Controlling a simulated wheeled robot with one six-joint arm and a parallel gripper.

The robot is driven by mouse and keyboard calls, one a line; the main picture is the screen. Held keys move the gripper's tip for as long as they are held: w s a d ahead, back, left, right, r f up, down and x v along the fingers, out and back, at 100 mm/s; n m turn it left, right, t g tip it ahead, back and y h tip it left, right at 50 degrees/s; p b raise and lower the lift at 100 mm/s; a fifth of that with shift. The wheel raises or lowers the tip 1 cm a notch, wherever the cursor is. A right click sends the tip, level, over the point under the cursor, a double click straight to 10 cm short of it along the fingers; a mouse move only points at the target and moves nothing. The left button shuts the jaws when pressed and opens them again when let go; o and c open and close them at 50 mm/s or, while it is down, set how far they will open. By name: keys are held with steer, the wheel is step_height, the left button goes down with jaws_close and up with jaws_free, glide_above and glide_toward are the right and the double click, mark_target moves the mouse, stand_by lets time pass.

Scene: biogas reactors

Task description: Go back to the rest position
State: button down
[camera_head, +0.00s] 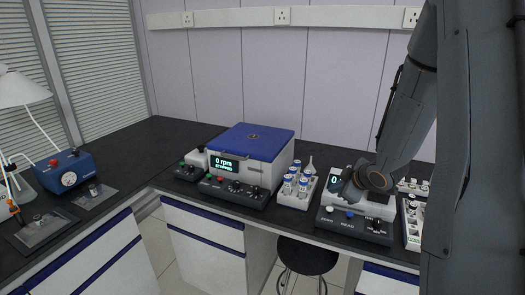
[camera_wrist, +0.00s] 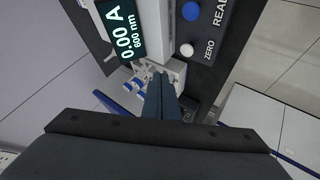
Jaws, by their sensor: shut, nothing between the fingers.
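My gripper (camera_wrist: 162,78) shows in the wrist view with its two dark fingers together and nothing between them. In the head view my arm comes down on the right and my gripper (camera_head: 343,187) is over or in front of the photometer (camera_head: 352,222); I cannot tell the exact gap. The photometer's display (camera_wrist: 122,28) reads 0.00 A, 600 nm in the wrist view. Its blue READ button (camera_wrist: 190,11) and white ZERO button (camera_wrist: 186,50) are beside the display. My arm hides part of the photometer in the head view.
A white rack of blue-capped tubes (camera_head: 297,190) stands left of the photometer. A blue-lidded centrifuge (camera_head: 252,142) showing 0 rpm is farther left. Another rack (camera_head: 412,238) is close on the right. A black stool (camera_head: 307,256) stands below the bench edge. A blue box (camera_head: 66,172) sits far left.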

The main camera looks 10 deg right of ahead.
steer(key=s+a+f+m+g+h+b, duration=0.1)
steer(key=s+a+m+g+b, duration=0.4)
steer(key=s+a+m, duration=0.5)
steer(key=s+a+g, duration=0.2)
steer(key=s+a, duration=0.5)
steer(key=s, duration=0.4)
steer(key=shift+s+a+f+g, duration=0.15)
steer(key=shift+s+a+g, duration=0.1)
steer(key=shift+g, duration=0.15)
steer(key=c, duration=2.5)
jaws_free()
steer(key=shift+w, duration=0.1)
